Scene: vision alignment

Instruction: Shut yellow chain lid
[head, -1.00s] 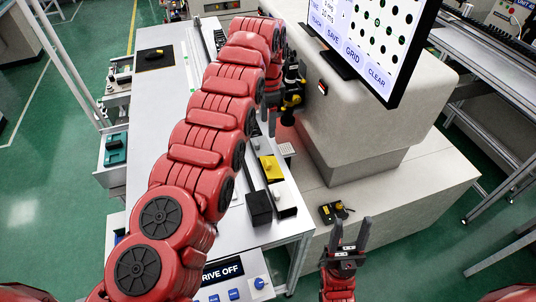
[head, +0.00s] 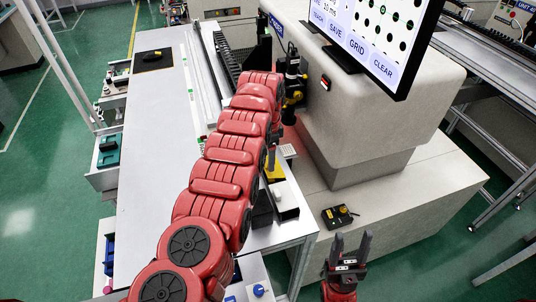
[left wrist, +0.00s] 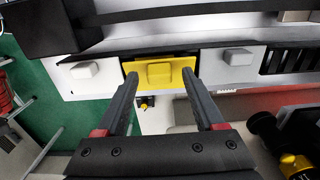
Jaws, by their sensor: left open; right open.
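Contact is unclear. In the head view my arm hides most of this gripper. My right gripper (head: 351,242) is open and empty at the bottom.
A black camera cylinder (head: 291,80) hangs close to my left arm. A small control box (head: 338,216) lies near my right gripper. The white table (head: 155,120) is largely clear.

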